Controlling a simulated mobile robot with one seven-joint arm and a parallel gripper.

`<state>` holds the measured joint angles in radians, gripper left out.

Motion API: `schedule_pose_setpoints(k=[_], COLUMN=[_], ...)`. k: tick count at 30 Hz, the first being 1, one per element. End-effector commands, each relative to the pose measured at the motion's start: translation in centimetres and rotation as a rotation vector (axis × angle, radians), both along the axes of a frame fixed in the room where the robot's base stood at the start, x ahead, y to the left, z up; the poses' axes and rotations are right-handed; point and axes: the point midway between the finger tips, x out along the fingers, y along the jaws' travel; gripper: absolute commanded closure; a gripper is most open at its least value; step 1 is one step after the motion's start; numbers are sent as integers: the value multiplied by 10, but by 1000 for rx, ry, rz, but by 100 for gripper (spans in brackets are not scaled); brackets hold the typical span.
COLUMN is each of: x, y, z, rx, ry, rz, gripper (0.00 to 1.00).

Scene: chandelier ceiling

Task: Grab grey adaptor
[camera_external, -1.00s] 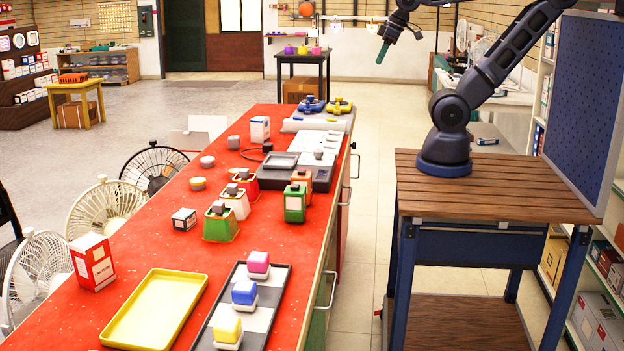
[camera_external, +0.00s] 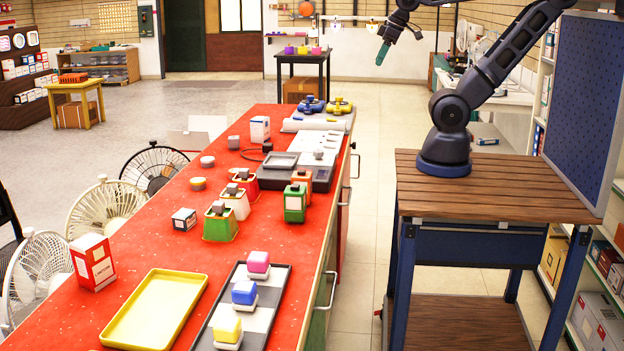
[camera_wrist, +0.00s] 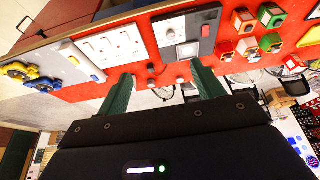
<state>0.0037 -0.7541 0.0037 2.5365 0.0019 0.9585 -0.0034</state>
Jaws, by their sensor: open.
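Several small grey pieces lie on the red table (camera_external: 262,222) in the external view; I cannot tell which one is the grey adaptor. Grey blocks sit on top of the coloured holders, such as the green one (camera_external: 220,229). My gripper (camera_external: 383,56) hangs in the air right of the table's far end, pointing down. In the wrist view my gripper (camera_wrist: 162,72) shows two green fingers spread apart, with nothing between them.
A grey panel (camera_external: 283,161) and a white strip (camera_external: 312,124) lie along the table's right side. Blue (camera_external: 311,105) and yellow (camera_external: 339,106) parts sit at the far end. A yellow tray (camera_external: 155,310) is in front. The aisle right of the table is clear.

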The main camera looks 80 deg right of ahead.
Motion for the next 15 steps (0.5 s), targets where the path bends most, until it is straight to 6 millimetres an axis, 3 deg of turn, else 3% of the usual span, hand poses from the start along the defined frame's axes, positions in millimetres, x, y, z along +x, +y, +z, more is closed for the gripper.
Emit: schedule_pose_setpoints(k=[5, 15], x=[16, 97], y=[-3, -17], z=[5, 21], rx=[-27, -164], ry=[12, 71], rz=[40, 256], gripper=[33, 33])
